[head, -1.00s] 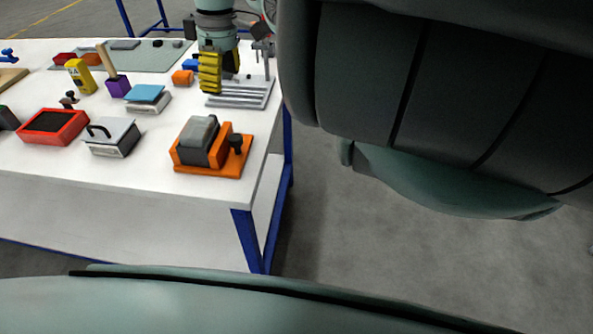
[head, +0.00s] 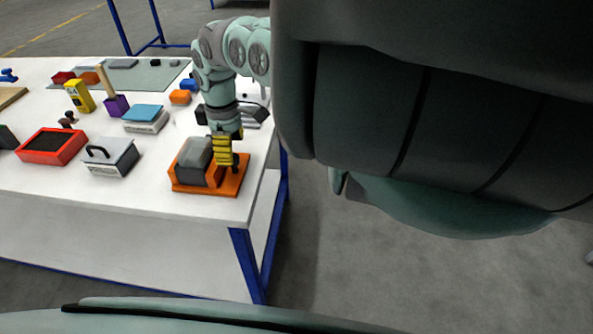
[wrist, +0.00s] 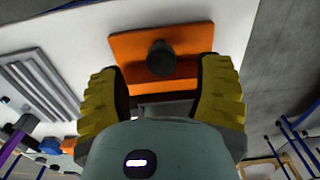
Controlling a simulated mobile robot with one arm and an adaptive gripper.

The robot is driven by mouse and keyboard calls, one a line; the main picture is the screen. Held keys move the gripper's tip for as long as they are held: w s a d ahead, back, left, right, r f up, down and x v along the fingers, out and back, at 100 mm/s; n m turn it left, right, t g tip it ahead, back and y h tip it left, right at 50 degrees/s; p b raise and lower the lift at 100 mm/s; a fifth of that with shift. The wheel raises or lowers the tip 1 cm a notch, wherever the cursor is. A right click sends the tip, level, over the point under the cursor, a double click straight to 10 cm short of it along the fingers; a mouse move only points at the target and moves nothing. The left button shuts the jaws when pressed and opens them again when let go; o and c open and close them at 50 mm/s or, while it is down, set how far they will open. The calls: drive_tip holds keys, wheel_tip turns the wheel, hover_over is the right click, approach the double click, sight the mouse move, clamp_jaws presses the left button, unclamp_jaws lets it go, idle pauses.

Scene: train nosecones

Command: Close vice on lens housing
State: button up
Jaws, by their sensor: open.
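The orange vice (head: 208,186) stands at the table's front right corner. The grey lens housing (head: 193,158) sits in it, on the left side of its orange jaw. The vice's dark knob (wrist: 161,58) shows in the wrist view, between my fingertips and apart from them. My gripper (head: 226,160) points down over the right side of the vice, with its yellow fingers near the knob. In the wrist view my gripper (wrist: 162,88) is open, with one yellow finger on each side of the knob. The lens housing is mostly hidden in the wrist view.
A grey box with a black handle (head: 110,157) and a red tray (head: 52,146) lie to the left. The white table (head: 120,205) ends close to the vice's right and front.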

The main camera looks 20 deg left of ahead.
sight(234, 164)
drive_tip(key=shift+s+f, duration=0.1)
drive_tip(key=shift+f, duration=1.5)
drive_tip(key=shift+o, duration=0.2)
clamp_jaws()
